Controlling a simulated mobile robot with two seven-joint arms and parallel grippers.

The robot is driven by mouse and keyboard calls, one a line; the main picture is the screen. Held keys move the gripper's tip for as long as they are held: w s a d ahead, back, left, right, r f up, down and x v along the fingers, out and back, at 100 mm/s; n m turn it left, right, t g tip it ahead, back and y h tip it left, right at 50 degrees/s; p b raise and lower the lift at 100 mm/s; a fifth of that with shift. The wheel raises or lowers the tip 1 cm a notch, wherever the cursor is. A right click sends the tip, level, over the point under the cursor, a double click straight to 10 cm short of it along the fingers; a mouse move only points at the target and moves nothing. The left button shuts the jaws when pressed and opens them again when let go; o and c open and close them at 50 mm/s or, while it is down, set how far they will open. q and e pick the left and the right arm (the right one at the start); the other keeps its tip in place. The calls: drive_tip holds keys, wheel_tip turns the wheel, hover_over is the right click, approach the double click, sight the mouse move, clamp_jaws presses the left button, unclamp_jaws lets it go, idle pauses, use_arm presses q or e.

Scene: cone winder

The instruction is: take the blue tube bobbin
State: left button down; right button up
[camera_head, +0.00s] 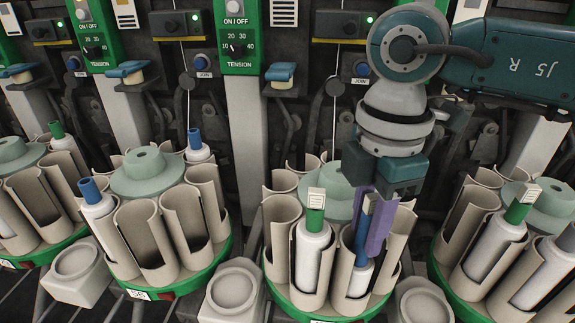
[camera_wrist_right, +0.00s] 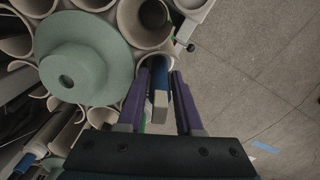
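The blue tube bobbin (camera_head: 361,240) stands upright in a beige open-fronted pocket of the middle-right carousel, its white yarn body low in the pocket. My right gripper (camera_head: 372,222) points down over it, with purple fingers on either side of the blue tube. In the right wrist view the gripper (camera_wrist_right: 160,112) has its fingers apart, with the blue tube (camera_wrist_right: 159,75) between them. A gap shows beside the tube, so it looks unclamped. The near finger hides part of the tube in the head view. My left gripper is not in view.
A green-tube bobbin (camera_head: 314,250) stands in the pocket just left. Pocket walls and the pale green carousel hub (camera_head: 338,190) are close to the fingers. Other carousels (camera_head: 150,172) stand left and right; the machine face with tension panels (camera_head: 238,40) is behind.

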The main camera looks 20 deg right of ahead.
clamp_jaws()
drive_tip(key=shift+r, duration=0.15)
